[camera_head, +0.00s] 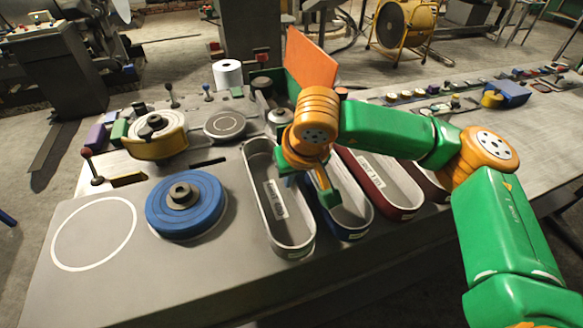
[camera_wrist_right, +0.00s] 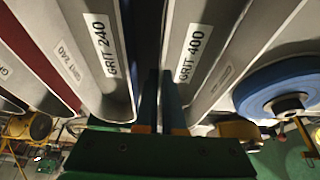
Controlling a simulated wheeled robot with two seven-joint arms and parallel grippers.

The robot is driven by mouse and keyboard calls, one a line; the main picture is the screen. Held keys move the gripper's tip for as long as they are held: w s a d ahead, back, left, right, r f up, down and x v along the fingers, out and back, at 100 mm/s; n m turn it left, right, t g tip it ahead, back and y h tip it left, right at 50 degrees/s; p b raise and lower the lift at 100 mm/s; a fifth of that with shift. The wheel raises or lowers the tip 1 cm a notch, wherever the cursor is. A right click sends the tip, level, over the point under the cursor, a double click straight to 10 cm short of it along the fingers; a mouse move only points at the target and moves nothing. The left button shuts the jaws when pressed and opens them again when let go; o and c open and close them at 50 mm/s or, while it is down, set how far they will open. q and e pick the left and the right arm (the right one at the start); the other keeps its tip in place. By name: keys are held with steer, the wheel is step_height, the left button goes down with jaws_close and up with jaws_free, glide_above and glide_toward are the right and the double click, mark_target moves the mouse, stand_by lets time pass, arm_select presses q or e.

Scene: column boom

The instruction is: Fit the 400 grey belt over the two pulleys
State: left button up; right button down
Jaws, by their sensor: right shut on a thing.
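The grey belt (camera_head: 307,238), a long upright loop labelled GRIT 400, stands on edge on the bench; its label also shows in the right wrist view (camera_wrist_right: 190,52). My right gripper (camera_head: 292,181) is at the belt's right-hand wall, shut on it; its two fingers (camera_wrist_right: 161,90) point down between the grey and blue belts in the wrist view. The contact itself is mostly hidden. A blue wheel (camera_head: 200,201) with a dark hub and a yellow-rimmed wheel (camera_head: 163,149) stand left of the belt, bare. They look like the two pulleys. My left gripper is not in view.
A blue belt (camera_head: 352,222) and a dark red belt (camera_head: 403,203) stand close on the right. An orange panel (camera_head: 311,64) rises behind my gripper. A knobbed lever (camera_head: 88,156) stands at the left. The white-circled bench area (camera_head: 95,234) is clear.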

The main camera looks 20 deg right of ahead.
steer(key=shift+f+b, duration=0.35)
steer(key=shift+b, duration=0.2)
steer(key=c, duration=1)
jaws_free()
steer(key=shift+r, duration=0.1)
